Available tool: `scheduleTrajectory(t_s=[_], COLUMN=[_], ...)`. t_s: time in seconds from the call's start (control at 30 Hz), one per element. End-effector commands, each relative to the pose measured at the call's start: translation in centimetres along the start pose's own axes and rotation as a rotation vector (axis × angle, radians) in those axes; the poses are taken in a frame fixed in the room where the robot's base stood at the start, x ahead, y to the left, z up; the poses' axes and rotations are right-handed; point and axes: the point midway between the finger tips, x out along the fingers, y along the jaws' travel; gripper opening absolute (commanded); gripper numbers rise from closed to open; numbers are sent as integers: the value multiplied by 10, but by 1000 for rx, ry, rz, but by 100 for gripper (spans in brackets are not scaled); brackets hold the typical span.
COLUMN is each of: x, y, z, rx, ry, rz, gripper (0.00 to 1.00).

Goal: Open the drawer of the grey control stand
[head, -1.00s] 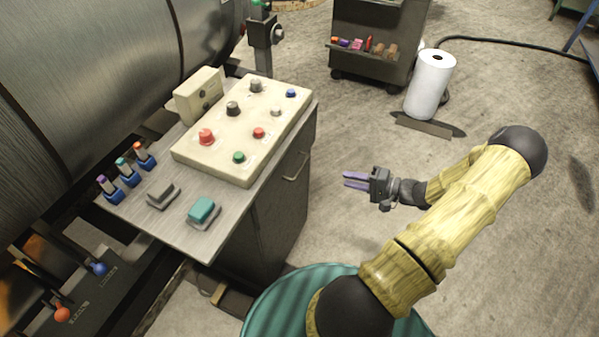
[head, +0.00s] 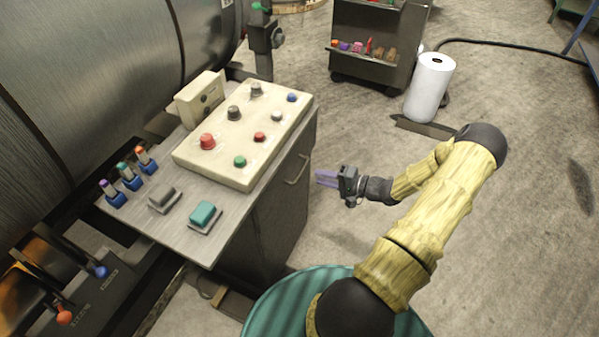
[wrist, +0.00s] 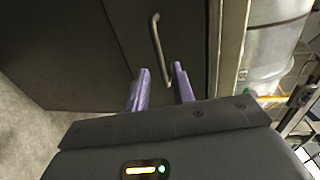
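The grey control stand (head: 262,232) is at the centre left in the head view, with a cream button panel on its top. Its drawer front faces right and carries a bar handle (head: 298,170). The drawer looks closed. In the wrist view the handle (wrist: 158,50) stands out ahead, its lower end in line with the gap between the fingers. My gripper (head: 322,178) has purple fingers and is just right of the handle, apart from it. In the wrist view the fingers (wrist: 160,82) are parted with nothing between them.
The stand's top holds the button panel (head: 220,160), a teal rocker pedal (head: 203,214) and several small coloured switches. A dark tool cart (head: 375,65) and a white roll (head: 430,88) stand at the back.

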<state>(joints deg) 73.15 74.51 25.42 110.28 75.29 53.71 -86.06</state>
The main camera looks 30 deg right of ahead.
Motion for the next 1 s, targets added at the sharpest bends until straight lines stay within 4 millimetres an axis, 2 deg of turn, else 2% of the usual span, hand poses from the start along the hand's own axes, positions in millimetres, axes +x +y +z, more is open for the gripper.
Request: scheduleTrajectory(t_s=[0.2, 0.4, 0.57, 0.83, 0.97, 1.0], x=[41, 71, 80, 80, 80, 80], y=[-2, -1, 0, 0, 0, 0], z=[2, 1, 0, -1, -2, -2], rx=[-2, -2, -1, -1, 0, -1], ry=[-7, -4, 2, 4, 4, 5], rz=[-1, -1, 0, 0, -1, -1], gripper=[25, 25, 25, 25, 0, 0])
